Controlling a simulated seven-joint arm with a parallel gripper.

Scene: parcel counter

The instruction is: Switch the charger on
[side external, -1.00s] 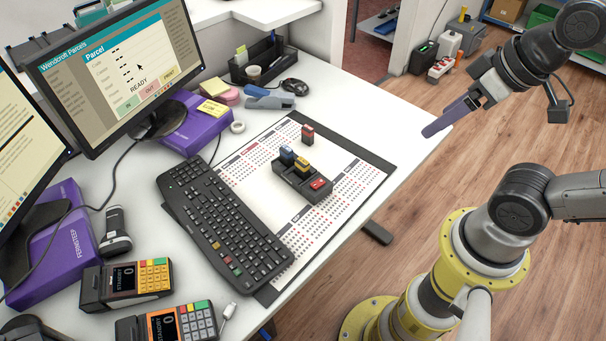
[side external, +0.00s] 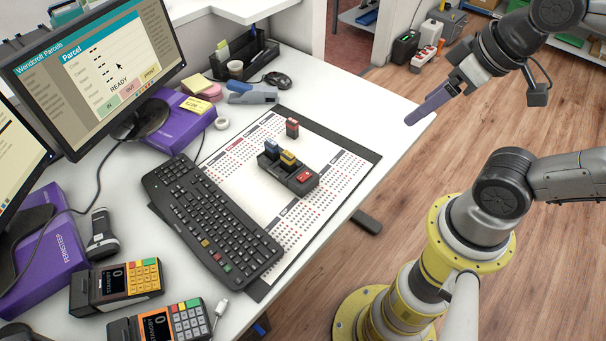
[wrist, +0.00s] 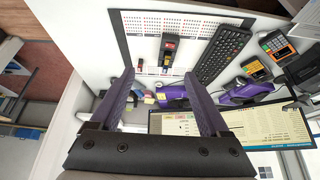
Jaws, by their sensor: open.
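The charger (side external: 268,163) is a long black box on the printed desk mat. A red block (side external: 292,127) stands apart on the mat behind the charger. My gripper (side external: 409,121) has purple fingers and is raised off the desk's right edge, well away from the charger. In the wrist view my gripper (wrist: 159,77) is open and empty, with the charger (wrist: 167,29) visible beyond the fingers.
A black keyboard (side external: 212,222) lies left of the charger on the mat (side external: 340,165). Two card terminals (side external: 117,286), a scanner (side external: 102,235), monitors (side external: 107,75) and a pen organiser (side external: 250,58) stand around. The space between gripper and charger looks clear.

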